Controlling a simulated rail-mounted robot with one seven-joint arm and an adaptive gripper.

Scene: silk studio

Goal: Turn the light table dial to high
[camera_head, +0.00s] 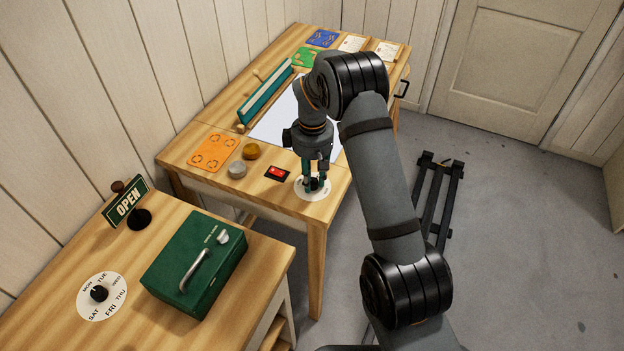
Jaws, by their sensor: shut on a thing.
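The light table dial (314,185) is a dark knob on a round white plate (310,194) near the front right corner of the far table. My gripper (315,183) points down over the plate and is shut on the knob. The fingers partly hide the knob and the plate's markings, so I cannot read the setting. The white light panel (270,127) lies behind the dial, partly covered by my arm.
A red switch (278,173), a grey jar (237,169) and an orange sheet (213,153) lie left of the dial. A green box (196,264), an OPEN sign (127,201) and a weekday dial (99,294) stand on the near table.

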